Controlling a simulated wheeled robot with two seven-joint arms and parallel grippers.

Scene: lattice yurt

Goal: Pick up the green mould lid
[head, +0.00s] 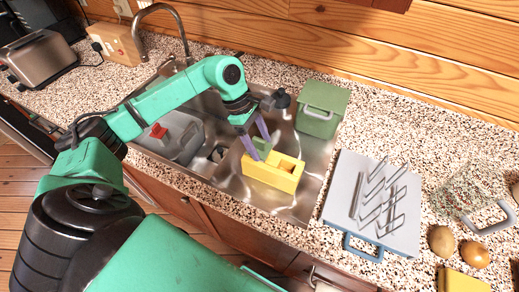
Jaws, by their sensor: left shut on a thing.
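My left gripper (257,140) reaches over the right sink basin, its purple fingers pointing down. It is shut on a small green piece, which appears to be the green mould lid (262,147). The fingers partly hide it. The yellow mould (270,178), a block with an open recess, sits just below and in front of the green piece. I cannot tell whether the two touch. My right gripper is not in view.
A green box with a pale handle (322,106) stands at the basin's back right. A grey rack (345,222) stands on the counter to the right, with brown round items (441,241) beyond. A tap (180,32) rises behind the sink. A toaster (40,58) is far left.

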